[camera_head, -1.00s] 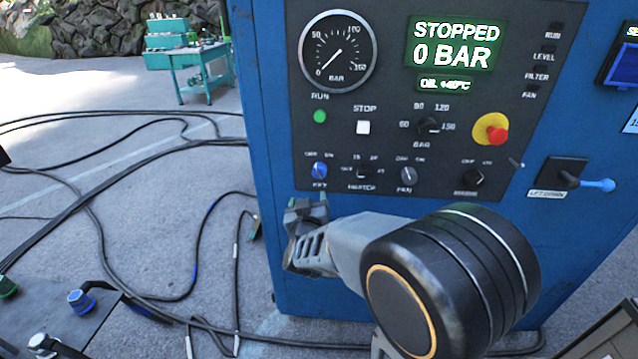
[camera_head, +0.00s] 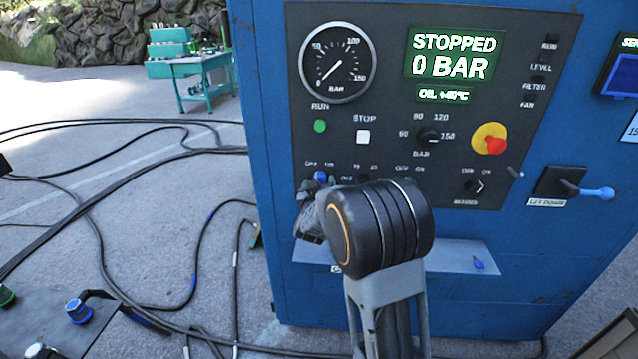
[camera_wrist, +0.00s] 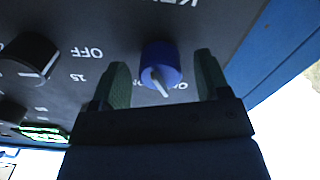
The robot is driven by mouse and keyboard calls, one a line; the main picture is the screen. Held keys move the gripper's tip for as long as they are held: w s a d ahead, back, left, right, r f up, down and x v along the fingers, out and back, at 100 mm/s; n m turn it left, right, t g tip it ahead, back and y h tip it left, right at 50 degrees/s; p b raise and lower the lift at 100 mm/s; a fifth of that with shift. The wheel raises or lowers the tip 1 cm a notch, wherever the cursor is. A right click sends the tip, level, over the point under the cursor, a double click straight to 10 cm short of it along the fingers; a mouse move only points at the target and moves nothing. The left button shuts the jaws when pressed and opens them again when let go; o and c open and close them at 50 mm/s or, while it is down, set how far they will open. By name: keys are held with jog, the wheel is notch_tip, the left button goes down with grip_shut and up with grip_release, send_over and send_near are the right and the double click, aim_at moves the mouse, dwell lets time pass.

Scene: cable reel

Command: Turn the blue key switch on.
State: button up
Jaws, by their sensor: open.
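The blue key switch (camera_head: 320,177) is on the lower left of the dark control panel, under the green RUN button; its lower part is hidden by my arm. In the wrist view the blue knob (camera_wrist: 161,66) has a pale pointer line and OFF and ON lettering on either side. The view is upside down, and the pointer's setting is hard to tell. My gripper (camera_wrist: 163,84) is open, with one green-padded finger on each side of the knob and visible gaps between. In the head view my gripper (camera_head: 309,205) is at the key switch, mostly behind my wrist.
Other dark knobs sit close by, one (camera_wrist: 28,58) beside a finger in the wrist view. A red emergency stop (camera_head: 495,145) and a blue-handled lever (camera_head: 597,193) are to the right. A small shelf (camera_head: 455,256) juts out below the panel. The display (camera_head: 455,54) reads STOPPED, 0 BAR.

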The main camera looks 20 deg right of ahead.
jog(key=shift+w+d, duration=0.3)
jog(key=shift+w, duration=0.15)
jog(key=shift+c, duration=0.3)
jog(key=c, duration=0.9)
jog(key=shift+o, duration=0.2)
